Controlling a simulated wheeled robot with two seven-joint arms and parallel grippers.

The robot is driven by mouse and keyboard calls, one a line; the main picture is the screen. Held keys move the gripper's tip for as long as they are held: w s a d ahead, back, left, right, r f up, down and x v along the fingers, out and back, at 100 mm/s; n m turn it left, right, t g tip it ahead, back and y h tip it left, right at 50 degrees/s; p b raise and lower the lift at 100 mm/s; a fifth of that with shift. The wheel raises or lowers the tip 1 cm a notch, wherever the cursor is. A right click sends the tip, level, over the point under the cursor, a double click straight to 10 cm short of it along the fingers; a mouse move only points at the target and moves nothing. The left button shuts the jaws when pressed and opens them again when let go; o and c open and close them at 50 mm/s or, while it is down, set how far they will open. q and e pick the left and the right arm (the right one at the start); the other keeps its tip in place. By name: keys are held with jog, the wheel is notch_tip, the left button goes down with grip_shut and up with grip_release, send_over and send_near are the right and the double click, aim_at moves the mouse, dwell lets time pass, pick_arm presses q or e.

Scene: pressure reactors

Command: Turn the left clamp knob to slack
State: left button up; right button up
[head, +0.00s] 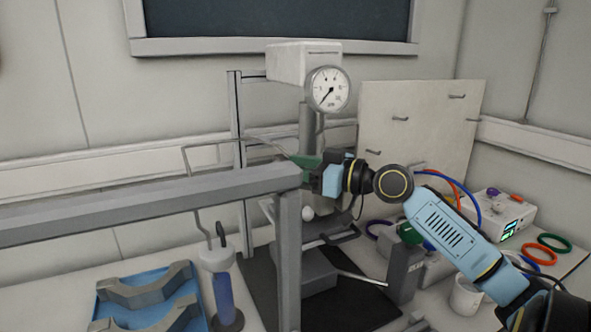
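The reactor stand (236,150) has a grey column with a white head box (298,64) and a round dial gauge (328,90). My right gripper (318,178) comes in from the right to the column below the gauge. A green part (305,160) shows right beside its tip; I cannot tell whether they touch or whether this is the left clamp knob. The finger ends are partly hidden by the grey bar, so their opening is unclear. A white ball (308,213) sits lower on the stand. No clamp knob can be clearly made out. My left gripper is out of view.
A grey bar frame (150,206) crosses the left foreground. A blue tray (105,312) holds grey half-ring pieces. A blue cylinder (223,298) stands beside it. To the right are a pegboard (415,120), a white box (496,212), coloured rings (553,243) and a white cup (466,298).

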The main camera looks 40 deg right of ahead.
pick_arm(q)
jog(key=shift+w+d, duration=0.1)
pick_arm(e)
jog(key=shift+f, duration=0.1)
jog(key=shift+s, duration=0.1)
jog(key=shift+s, duration=0.15)
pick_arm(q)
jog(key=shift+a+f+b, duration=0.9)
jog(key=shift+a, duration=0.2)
pick_arm(e)
jog(key=v, duration=1.3)
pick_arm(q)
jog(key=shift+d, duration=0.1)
pick_arm(e)
jog(key=shift+d, duration=0.1)
